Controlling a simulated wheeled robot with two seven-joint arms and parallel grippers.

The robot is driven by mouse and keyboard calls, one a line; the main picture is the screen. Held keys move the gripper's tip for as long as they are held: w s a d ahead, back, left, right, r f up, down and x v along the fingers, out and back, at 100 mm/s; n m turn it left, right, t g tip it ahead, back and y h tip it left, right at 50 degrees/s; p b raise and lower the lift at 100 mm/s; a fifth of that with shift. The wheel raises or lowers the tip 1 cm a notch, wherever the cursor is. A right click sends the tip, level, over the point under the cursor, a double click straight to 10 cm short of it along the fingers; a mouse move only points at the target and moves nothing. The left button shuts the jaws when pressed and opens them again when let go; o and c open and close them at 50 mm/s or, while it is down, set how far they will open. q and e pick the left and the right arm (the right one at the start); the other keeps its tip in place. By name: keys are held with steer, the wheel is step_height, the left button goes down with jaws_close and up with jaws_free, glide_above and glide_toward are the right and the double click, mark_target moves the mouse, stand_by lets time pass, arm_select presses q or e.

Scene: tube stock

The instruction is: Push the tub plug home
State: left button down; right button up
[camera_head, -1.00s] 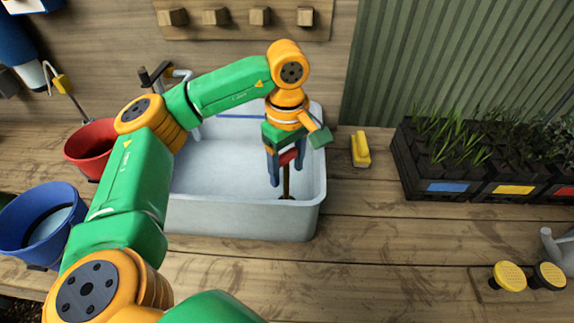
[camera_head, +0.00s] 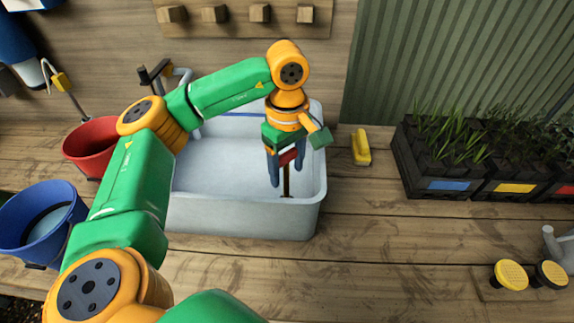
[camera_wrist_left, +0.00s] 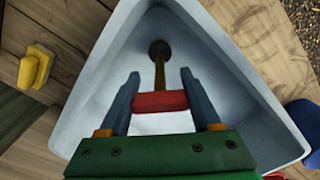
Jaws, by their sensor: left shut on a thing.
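The pale grey tub (camera_head: 245,215) stands on the wooden bench. My left gripper (camera_head: 287,168) points down inside its right part. It is shut on the red crosspiece (camera_head: 289,157) of the tub plug, whose thin brown stem (camera_head: 286,183) runs down toward the tub floor. The left wrist view shows the red crosspiece (camera_wrist_left: 160,101) between the two blue-grey fingers and the stem ending at a dark round head (camera_wrist_left: 159,49). I cannot tell from these views whether the head sits in the drain. The tub's front wall hides its lower end in the head view. My right gripper is out of view.
A tap (camera_head: 160,72) stands at the tub's back left. A red bucket (camera_head: 90,148) and a blue bucket (camera_head: 40,225) are at the left. A yellow block (camera_head: 361,147) lies right of the tub, and planter boxes (camera_head: 440,180) stand farther right.

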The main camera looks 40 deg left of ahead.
mark_target(287, 154)
arm_select(q)
steer(key=shift+f+b, duration=0.6)
steer(key=shift+f, duration=0.25)
stand_by(0.6)
stand_by(0.4)
jaws_free()
steer(key=shift+r, duration=0.2)
step_height(287, 154, up, 7)
steer(key=shift+p, duration=0.65)
steer(key=shift+f, duration=0.1)
